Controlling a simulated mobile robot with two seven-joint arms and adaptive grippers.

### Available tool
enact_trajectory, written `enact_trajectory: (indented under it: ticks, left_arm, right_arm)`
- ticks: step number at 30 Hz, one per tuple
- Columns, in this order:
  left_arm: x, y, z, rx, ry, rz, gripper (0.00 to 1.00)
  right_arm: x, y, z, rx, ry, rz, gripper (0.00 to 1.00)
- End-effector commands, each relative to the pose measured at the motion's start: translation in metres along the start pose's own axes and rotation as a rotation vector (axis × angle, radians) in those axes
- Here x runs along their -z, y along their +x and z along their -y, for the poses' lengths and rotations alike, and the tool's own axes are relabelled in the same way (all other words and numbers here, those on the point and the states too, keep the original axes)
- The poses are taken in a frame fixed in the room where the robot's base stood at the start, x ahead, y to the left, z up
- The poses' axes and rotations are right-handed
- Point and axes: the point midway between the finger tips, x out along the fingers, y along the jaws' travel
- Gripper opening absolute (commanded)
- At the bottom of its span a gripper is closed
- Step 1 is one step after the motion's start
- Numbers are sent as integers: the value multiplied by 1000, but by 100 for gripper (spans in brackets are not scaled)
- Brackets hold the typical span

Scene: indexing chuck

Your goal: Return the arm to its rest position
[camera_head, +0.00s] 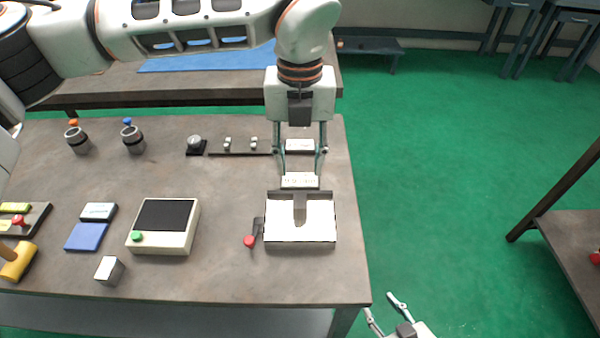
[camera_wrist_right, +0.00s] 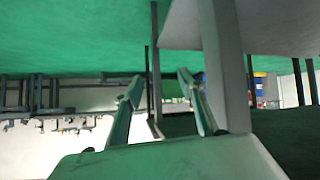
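My left arm reaches in from the upper left, and its gripper (camera_head: 300,178) points down over the right part of the table. Its two fingers are spread apart, with no held object visible between them. The fingertips appear close to a white label plate (camera_head: 300,181) behind a white block fixture (camera_head: 300,232) with a grey slot; I cannot tell whether they touch it. My right gripper (camera_head: 382,305) is low, off the table's front right corner. Its fingers are apart and empty, also in the right wrist view (camera_wrist_right: 155,85).
The table (camera_head: 225,275) holds a red-knobbed lever (camera_head: 249,241) beside the fixture, a box with a dark screen and green button (camera_head: 163,226), a metal cube (camera_head: 109,270), a blue pad (camera_head: 86,237) and two round parts (camera_head: 133,139) at the back. Green floor lies open to the right.

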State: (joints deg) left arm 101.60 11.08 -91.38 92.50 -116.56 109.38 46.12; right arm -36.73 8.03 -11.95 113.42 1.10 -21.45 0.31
Motion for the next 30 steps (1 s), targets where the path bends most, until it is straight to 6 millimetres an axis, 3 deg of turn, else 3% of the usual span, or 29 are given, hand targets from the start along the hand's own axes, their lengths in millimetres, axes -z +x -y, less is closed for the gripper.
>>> enact_trajectory:
  ticks: [19,23,27,30]
  left_arm:
    - [1,-10,0,0,0,3,37]
    - [1,-41,0,0,0,24,37]
    - [2,-86,0,0,1,44,37]
    - [2,-110,0,0,0,46,37]
  right_arm:
    - [2,-2,0,0,-1,0,40]
    - [24,-11,-6,-5,-5,-13,40]
    - [57,-30,-17,-18,-7,-22,40]
    - [69,-42,-25,-28,-2,-13,40]
